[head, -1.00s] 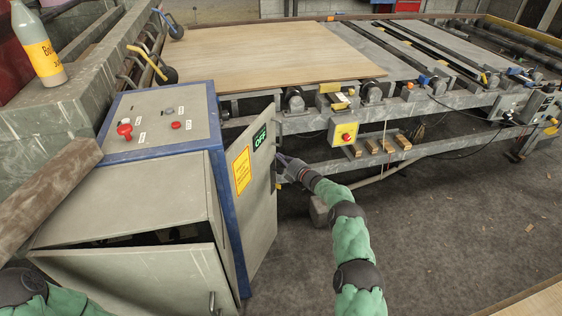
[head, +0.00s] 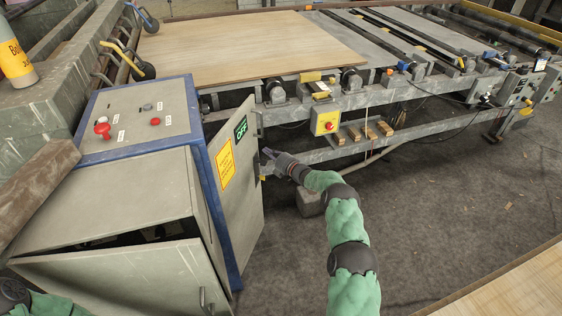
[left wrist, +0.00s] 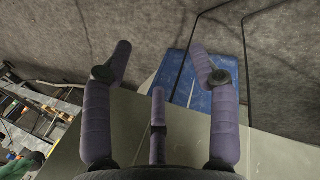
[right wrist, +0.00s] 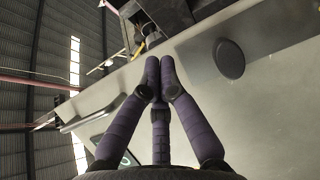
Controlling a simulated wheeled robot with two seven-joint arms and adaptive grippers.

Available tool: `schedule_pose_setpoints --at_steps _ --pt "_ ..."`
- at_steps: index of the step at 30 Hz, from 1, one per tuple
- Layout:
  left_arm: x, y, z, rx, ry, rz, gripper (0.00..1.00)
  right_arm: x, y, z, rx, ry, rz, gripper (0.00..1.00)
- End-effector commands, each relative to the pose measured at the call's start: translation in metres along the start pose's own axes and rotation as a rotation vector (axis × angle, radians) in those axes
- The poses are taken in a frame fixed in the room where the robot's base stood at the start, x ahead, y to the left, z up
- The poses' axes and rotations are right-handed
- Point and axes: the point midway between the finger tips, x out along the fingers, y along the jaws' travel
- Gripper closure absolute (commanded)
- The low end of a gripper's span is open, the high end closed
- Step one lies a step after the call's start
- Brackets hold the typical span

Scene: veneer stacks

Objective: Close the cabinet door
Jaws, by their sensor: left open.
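The grey cabinet (head: 120,195) with blue edging stands at the left in the head view. Its front door (head: 130,280) has a handle (head: 203,300) and stands ajar, with a dark gap along its top. A side panel like a door (head: 243,195), with a green OFF sign (head: 241,128), juts out at the right. My right gripper (head: 266,153) is beside this panel's far edge; I cannot tell whether they touch. In the right wrist view its fingers (right wrist: 160,65) are together and empty. My left gripper (left wrist: 160,62) is open and empty, over a grey surface and the floor.
Red buttons (head: 102,128) sit on the cabinet's sloped top. A roller conveyor (head: 400,95) with a wood sheet (head: 250,45) runs behind. A stone-like ledge (head: 60,100) is at the left.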

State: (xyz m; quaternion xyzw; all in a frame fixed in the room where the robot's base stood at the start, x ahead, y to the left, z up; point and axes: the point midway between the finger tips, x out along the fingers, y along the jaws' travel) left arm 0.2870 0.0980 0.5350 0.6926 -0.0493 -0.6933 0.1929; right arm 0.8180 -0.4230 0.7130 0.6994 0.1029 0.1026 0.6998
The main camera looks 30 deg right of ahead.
Motion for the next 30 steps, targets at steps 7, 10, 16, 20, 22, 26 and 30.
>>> schedule_pose_setpoints --at_steps 7,10,16,20,22,26,30 --pt "0.0 0.0 0.0 0.0 0.0 0.0 0.4 -0.042 0.0 0.002 0.002 -0.003 -0.001 1.0" --pt "0.0 0.0 0.0 0.0 0.0 0.0 0.4 -0.057 0.0 0.001 0.003 -0.002 -0.002 1.0" --pt "0.0 0.0 0.0 0.0 0.0 0.0 0.4 -0.081 0.0 0.001 0.001 -0.001 0.0 1.0" --pt "0.0 0.0 0.0 0.0 0.0 0.0 0.4 -0.088 -0.002 -0.001 -0.004 0.003 -0.008 1.0" --pt "-0.001 0.0 0.0 0.0 0.0 0.0 0.4 -0.089 -0.009 -0.006 -0.019 0.019 -0.038 1.0" --pt "-0.005 0.002 0.0 0.0 0.0 0.0 0.4 -0.091 -0.036 -0.022 -0.095 0.079 -0.159 1.0" --pt "-0.01 0.004 0.0 0.0 0.0 0.0 0.4 -0.103 -0.081 -0.043 -0.24 0.173 -0.349 1.0"
